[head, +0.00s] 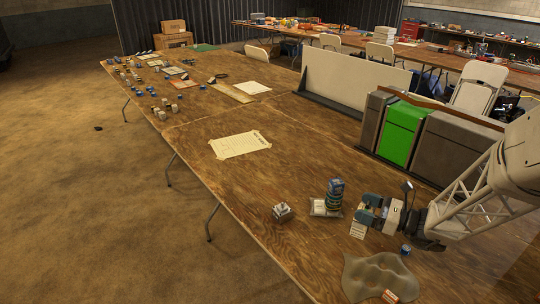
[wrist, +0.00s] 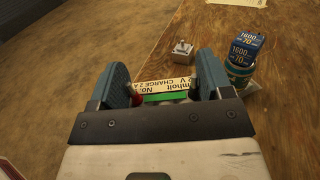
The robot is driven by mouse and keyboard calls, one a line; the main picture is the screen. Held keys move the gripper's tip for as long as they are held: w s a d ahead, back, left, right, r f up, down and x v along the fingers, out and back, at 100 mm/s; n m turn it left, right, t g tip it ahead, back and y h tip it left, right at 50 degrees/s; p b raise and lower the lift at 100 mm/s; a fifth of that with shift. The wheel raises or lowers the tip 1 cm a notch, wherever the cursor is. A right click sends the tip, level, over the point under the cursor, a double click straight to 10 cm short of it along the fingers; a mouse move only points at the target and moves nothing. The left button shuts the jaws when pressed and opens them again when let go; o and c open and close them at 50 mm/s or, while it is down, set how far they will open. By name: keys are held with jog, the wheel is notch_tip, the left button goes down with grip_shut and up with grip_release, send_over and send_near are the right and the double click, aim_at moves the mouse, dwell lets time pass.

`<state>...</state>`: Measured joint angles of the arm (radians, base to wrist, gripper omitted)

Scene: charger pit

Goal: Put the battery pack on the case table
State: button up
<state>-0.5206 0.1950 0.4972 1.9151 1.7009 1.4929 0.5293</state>
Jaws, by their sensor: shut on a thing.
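The battery pack, a pale labelled block (wrist: 165,88) with "CHARGE 2 A" print and a green strip below, sits between the blue fingers of my gripper (wrist: 163,84). In the head view its pale face (head: 360,224) shows at the front of my gripper (head: 380,212), over the right part of the wooden table (head: 225,185). My gripper is shut on it. Most of the pack is hidden by the fingers; I cannot tell whether it touches the table. I cannot tell which table is the case table; a second table (head: 345,48) stands at the back.
A small grey device (head: 282,212) and a stack with a blue box (head: 336,187) stand left of my gripper. Grey and green panels (head: 403,130) stand behind. Table is bare around a paper sheet (head: 240,145).

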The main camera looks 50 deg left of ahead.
jog(key=s+a+n+g+h, duration=0.25)
jog(key=s+a, duration=0.65)
jog(key=a, duration=0.5)
jog(key=s+a+n+g+h, duration=0.2)
jog(key=s+a+g, duration=0.2)
jog(key=s+a, duration=0.7)
jog(key=w+a+f, duration=0.2)
jog(key=a+f, duration=0.1)
jog(key=f, duration=0.7)
jog(key=shift+w+f, duration=0.15)
jog(key=shift+w, duration=0.15)
jog(key=shift+a+y, duration=0.2)
jog(key=shift+y, duration=0.05)
send_over(252, 202)
jog(key=shift+w+f, duration=0.15)
jog(key=shift+f, duration=0.6)
jog(key=shift+f, duration=1.75)
jog(key=shift+f, duration=0.1)
